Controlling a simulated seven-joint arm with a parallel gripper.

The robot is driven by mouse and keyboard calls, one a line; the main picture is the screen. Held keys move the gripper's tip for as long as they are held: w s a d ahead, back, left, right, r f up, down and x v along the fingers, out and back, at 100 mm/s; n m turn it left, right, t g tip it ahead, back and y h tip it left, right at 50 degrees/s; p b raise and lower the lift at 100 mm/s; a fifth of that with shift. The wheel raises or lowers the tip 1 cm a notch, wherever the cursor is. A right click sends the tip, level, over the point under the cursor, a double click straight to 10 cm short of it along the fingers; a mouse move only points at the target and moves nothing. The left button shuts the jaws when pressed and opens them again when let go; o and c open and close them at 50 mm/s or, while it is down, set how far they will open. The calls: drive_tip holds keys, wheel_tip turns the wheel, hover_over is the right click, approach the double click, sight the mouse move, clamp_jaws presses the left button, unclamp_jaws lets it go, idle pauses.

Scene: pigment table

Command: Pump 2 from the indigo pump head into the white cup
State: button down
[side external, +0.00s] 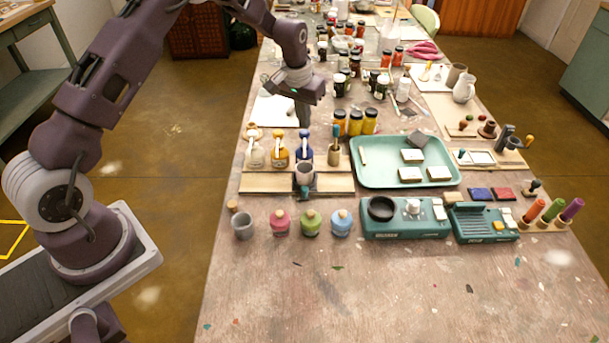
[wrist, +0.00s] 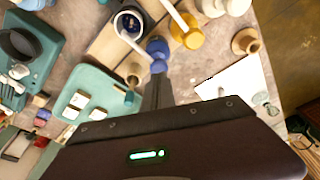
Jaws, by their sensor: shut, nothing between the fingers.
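The indigo pump bottle (side external: 306,156) stands at the right end of the row of pump bottles on a wooden board. Its blue pump head shows in the wrist view (wrist: 157,48). My gripper (side external: 304,125) is shut and empty, pointing down, with its fingertips right at or just above the indigo pump head; I cannot tell whether they touch. In the wrist view the closed fingers (wrist: 156,92) partly cover the head. The pale cup (side external: 304,172) stands in front of the indigo bottle. From above, the cup (wrist: 130,22) shows a dark blue inside.
The yellow pump bottle (side external: 279,154) and cream pump bottle (side external: 254,154) stand to the left. A brush pot (side external: 333,155) and the green tray (side external: 380,183) are close on the right. Small corked jars (side external: 310,225) stand in front. The near table is mostly clear.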

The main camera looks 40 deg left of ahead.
drive_tip(key=shift+s+x, duration=0.15)
drive_tip(key=shift+x, duration=0.55)
drive_tip(key=shift+s+x, duration=0.15)
drive_tip(key=shift+x, duration=0.5)
drive_tip(key=shift+d, duration=0.1)
drive_tip(key=shift+w+v, duration=0.25)
drive_tip(key=shift+v, duration=1.05)
drive_tip(key=shift+r, duration=0.15)
drive_tip(key=v, duration=0.2)
drive_tip(key=w+v, duration=0.1)
drive_tip(key=v, duration=0.2)
drive_tip(key=shift+a+r, duration=0.1)
drive_tip(key=shift+a, duration=0.15)
drive_tip(key=shift+r, duration=0.4)
